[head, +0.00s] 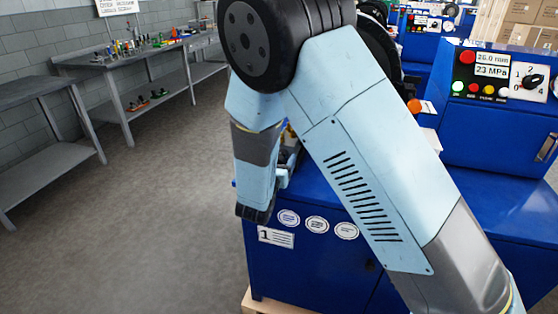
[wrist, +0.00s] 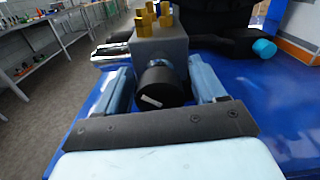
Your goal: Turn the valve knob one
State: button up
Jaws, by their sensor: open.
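A black round valve knob (wrist: 162,84) with a white mark on its face shows in the wrist view. It sits on the front of a grey block (wrist: 160,46) with several brass fittings (wrist: 150,18) on top. My gripper (wrist: 160,66) is open, with one pale-blue finger on each side of the knob. I cannot tell whether the fingers touch it. In the head view my arm hides the knob and most of my gripper, which is above the left end of the blue machine (head: 345,270) with the "1" label (head: 276,237).
A second blue machine panel (head: 500,90) with buttons, a display and a numbered dial stands at the right. Grey workbenches (head: 130,60) with small items run along the left wall. The grey floor (head: 130,220) between is clear. Cardboard boxes (head: 520,20) are stacked at the back right.

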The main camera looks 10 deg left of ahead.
jog(key=shift+w, duration=0.15)
jog(key=c, duration=1.1)
jog(key=shift+o, duration=0.2)
